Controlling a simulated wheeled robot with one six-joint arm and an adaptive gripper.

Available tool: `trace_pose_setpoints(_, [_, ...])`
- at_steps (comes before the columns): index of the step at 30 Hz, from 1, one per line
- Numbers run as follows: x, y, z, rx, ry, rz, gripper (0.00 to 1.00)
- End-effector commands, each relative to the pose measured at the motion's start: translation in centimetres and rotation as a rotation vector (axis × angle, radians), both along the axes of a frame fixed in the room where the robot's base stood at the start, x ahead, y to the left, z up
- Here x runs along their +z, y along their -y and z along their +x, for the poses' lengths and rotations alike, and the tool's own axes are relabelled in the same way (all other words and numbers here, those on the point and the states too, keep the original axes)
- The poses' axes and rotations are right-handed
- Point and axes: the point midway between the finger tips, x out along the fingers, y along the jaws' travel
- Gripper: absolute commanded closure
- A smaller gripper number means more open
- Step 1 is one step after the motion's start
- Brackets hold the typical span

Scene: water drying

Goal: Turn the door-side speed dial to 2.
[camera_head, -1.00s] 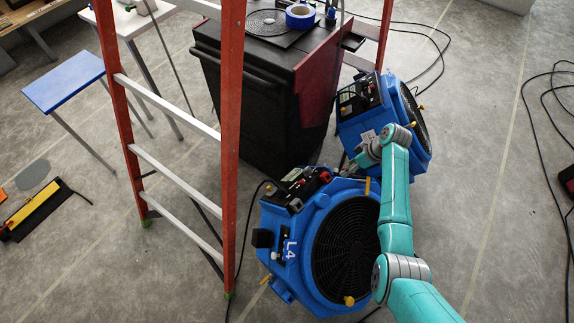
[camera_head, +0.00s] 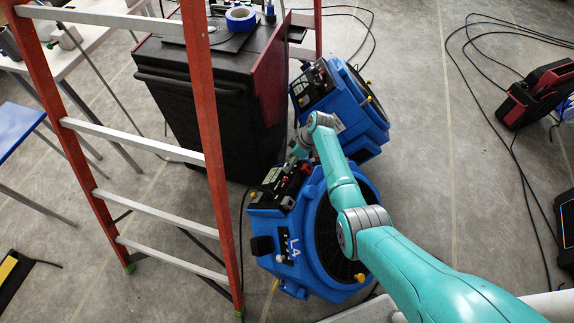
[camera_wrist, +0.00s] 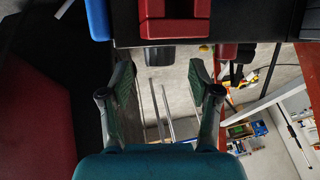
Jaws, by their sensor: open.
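A blue air mover marked L4 (camera_head: 292,248) stands at the front, with a dark control panel (camera_head: 270,190) bearing small red and black parts on its top left. A second blue air mover (camera_head: 366,128) stands behind it, with its own panel (camera_head: 312,88). I cannot tell which part is the door-side speed dial or what it reads. My gripper reaches down over the front mover's panel; in the wrist view my gripper (camera_wrist: 162,78) is open, with nothing between its fingers. A red block-shaped part (camera_wrist: 176,28) on a black surface lies just beyond the fingertips.
A red stepladder (camera_head: 212,155) stands left of the movers. A black cabinet (camera_head: 200,110) with a leaning dark red panel (camera_head: 272,75) is behind them. Cables cross the floor at right, near a red-black case (camera_head: 540,95). Floor right of the movers is mostly clear.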

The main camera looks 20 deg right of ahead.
Motion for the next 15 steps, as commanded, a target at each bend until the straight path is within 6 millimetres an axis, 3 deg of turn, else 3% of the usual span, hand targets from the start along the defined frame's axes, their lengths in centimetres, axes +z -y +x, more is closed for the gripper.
trace_pose_setpoints(6, [-1.9,-0.9,0.2,0.001,0.0,0.001,0.38])
trace_pose_setpoints(15, [-2.6,-1.2,0.2,0.0,0.0,0.0,0.38])
